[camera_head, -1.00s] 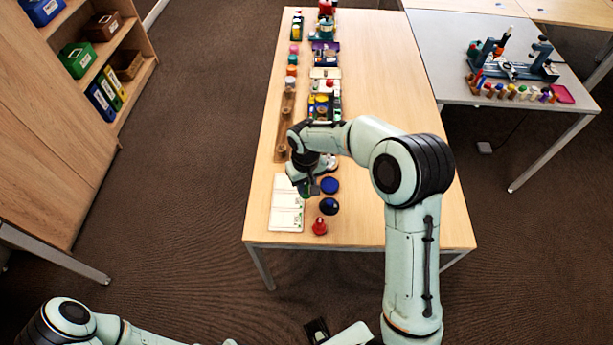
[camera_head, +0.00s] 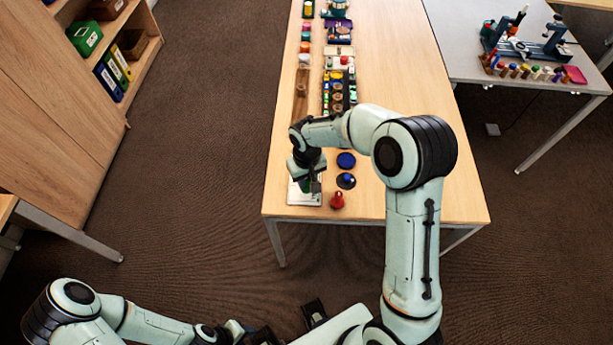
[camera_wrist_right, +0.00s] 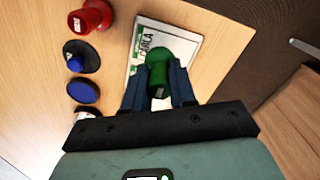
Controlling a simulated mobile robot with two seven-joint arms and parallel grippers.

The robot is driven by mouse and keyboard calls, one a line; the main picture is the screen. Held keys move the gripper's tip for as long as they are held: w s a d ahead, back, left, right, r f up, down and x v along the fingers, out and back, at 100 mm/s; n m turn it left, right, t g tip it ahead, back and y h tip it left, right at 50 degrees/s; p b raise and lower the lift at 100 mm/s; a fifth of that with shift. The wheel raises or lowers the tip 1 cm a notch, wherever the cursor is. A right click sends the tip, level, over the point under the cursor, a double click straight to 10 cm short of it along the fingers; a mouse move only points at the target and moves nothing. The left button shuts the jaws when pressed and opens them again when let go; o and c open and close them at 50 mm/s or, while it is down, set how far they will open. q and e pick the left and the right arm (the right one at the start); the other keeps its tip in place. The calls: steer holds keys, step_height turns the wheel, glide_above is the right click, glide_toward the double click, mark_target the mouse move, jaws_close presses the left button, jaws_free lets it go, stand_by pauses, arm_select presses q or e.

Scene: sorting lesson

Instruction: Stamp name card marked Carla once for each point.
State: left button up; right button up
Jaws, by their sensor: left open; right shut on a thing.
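The name card marked CARLA (camera_wrist_right: 187,45) lies on the table; it also shows in the head view (camera_head: 297,198), partly hidden by my right gripper. My right gripper (camera_wrist_right: 159,88) is shut on a green stamp (camera_wrist_right: 158,65), over the card's edge in the wrist view; it also shows in the head view (camera_head: 306,185). The gap between stamp and card cannot be judged. Any stamp marks on the card are too small or hidden to tell. My left gripper (camera_head: 290,325) is open and empty, low in front of the table.
A red stamp (camera_wrist_right: 92,17) stands beside the card. A blue ink pad (camera_wrist_right: 83,92) and a dark disc with a blue knob (camera_wrist_right: 75,62) lie nearby. Several toys and trays fill the table's far left side. The table's right part (camera_head: 400,90) is clear.

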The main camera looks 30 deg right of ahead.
steer(key=shift+w, duration=0.1)
arm_select(q)
steer(key=shift+s+f+b, duration=0.25)
steer(key=shift+f+b, duration=0.25)
steer(key=shift+s+f+b, duration=0.2)
steer(key=shift+f+b, duration=0.25)
steer(key=shift+f, duration=0.05)
arm_select(e)
steer(key=shift+f, duration=1.45)
arm_select(q)
steer(key=shift+s+f+b, duration=0.15)
steer(key=shift+f+b, duration=0.25)
steer(key=shift+f, duration=0.1)
arm_select(e)
steer(key=shift+f, duration=0.6)
arm_select(q)
steer(key=shift+r, duration=0.1)
arm_select(e)
steer(key=shift+r, duration=0.1)
steer(key=shift+r+p, duration=2)
steer(key=shift+r, duration=1.5)
arm_select(q)
steer(key=r, duration=0.1)
steer(key=w+r, duration=0.1)
steer(key=r, duration=0.1)
steer(key=w+r, duration=0.1)
steer(key=shift+w+r, duration=0.1)
steer(key=shift+r, duration=0.1)
